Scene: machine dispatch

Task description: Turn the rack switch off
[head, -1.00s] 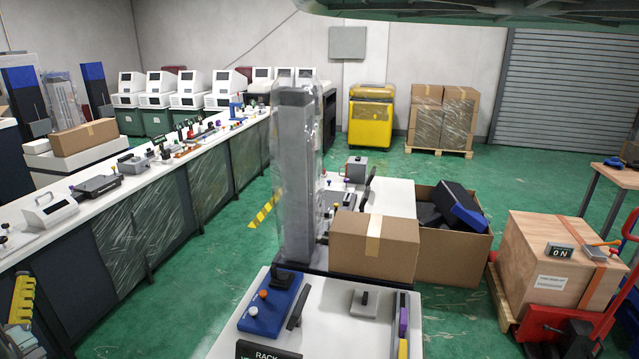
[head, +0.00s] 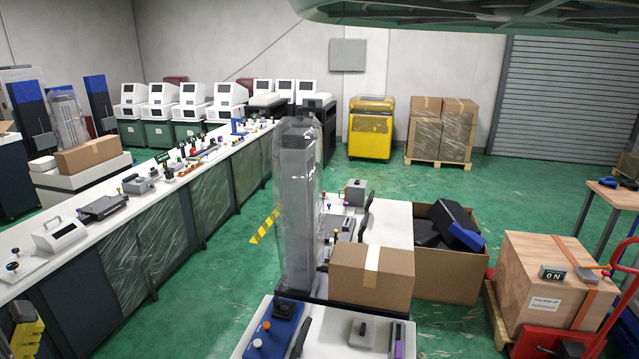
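The front bench top (head: 330,346) at the bottom holds a blue control box (head: 274,330) with a black part on top and orange and white knobs. Beside it are a dark lever (head: 300,338) and a grey unit with a dark upright handle (head: 363,328). A sign reading RACK showed at this bench's front edge before; it is now below the picture. I cannot tell which control is the rack switch or how it is set. My gripper is not in view.
A wrapped grey column (head: 298,205) and a cardboard box (head: 370,275) stand behind the front bench. A long bench (head: 40,275) full of devices runs along the left. A wooden crate (head: 525,275) with an ON display (head: 552,273) is right. Green floor (head: 215,270) lies between the benches.

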